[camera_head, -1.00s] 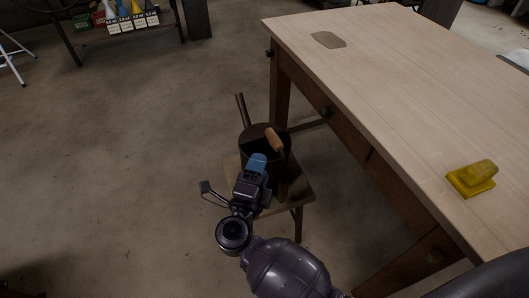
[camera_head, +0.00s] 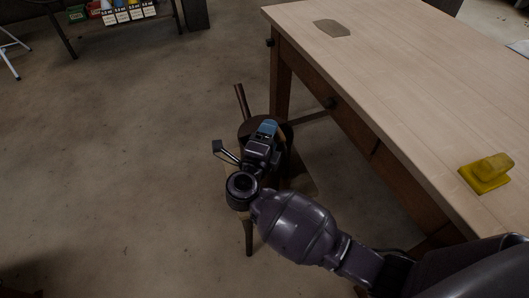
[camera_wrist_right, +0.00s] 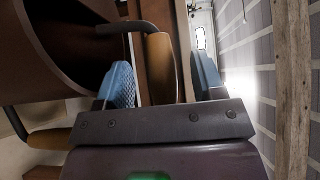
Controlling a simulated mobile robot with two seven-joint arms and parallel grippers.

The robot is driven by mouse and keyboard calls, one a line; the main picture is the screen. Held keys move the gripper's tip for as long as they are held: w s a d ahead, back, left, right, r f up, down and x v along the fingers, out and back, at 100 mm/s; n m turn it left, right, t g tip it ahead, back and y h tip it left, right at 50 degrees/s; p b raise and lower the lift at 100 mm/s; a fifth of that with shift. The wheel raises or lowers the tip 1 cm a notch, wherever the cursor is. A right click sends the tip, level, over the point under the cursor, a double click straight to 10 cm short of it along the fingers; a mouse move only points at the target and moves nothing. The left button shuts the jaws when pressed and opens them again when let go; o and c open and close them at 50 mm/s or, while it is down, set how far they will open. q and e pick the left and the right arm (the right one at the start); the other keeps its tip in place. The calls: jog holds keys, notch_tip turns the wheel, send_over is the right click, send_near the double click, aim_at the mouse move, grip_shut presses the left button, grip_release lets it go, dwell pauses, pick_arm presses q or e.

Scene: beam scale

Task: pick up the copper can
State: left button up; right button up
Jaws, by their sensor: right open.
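The copper can (camera_head: 247,127) is dark brown, with a thin spout (camera_head: 240,100) rising at its left. It stands on a small stool (camera_head: 303,181) beside the table. My right gripper (camera_head: 266,127) is over the can and covers much of it in the head view. In the right wrist view the blue fingertips of my right gripper (camera_wrist_right: 163,82) are apart. A wooden handle grip (camera_wrist_right: 160,66) on a dark bar shows between them, with space visible on its sides. The can's brown wall (camera_wrist_right: 62,45) fills the left of that view. My left gripper is not in view.
The wooden table (camera_head: 400,75) stands close on the right, its edge near my right arm. A yellow object (camera_head: 487,172) and a flat brownish patch (camera_head: 332,27) are on its top. The floor (camera_head: 120,160) to the left is clear. A shelf with bottles (camera_head: 120,12) stands far back.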

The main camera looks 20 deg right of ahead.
jog(key=shift+x, duration=1)
grip_shut()
jog(key=shift+r, duration=0.1)
